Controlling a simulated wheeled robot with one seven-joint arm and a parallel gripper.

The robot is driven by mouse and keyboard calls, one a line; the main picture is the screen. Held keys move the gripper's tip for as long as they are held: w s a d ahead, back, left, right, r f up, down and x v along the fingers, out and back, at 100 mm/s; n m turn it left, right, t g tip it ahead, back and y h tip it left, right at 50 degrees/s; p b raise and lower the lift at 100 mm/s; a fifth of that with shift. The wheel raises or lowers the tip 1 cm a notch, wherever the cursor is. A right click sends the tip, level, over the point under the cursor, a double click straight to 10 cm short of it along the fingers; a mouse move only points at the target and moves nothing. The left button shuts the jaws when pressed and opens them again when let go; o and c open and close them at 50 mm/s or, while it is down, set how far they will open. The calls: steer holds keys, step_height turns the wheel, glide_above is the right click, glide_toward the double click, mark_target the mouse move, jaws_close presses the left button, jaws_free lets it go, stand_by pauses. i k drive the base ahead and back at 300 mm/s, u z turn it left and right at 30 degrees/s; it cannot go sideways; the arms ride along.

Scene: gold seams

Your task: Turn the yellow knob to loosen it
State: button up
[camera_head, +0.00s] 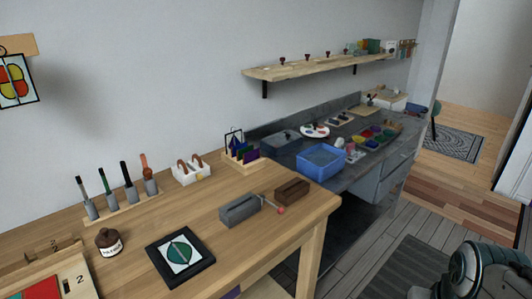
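I cannot make out a yellow knob in this view. A grey block like a small vise (240,209) sits near the right end of the wooden workbench (215,225). A thin rod with a pinkish-red ball end (281,210) shows at its right, in front of a brown wooden block (292,191). Part of my arm shows at the bottom right corner, over the floor and apart from the bench. My gripper's fingertips are not in view.
A blue bin (321,160) sits on the grey counter behind. Open floor (375,245) lies right of the bench.

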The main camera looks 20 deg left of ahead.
mark_target(198, 177)
steer(key=u, duration=0.15)
steer(key=i, duration=0.75)
steer(key=u, duration=1.1)
steer(key=i, duration=0.5)
steer(key=u, duration=0.45)
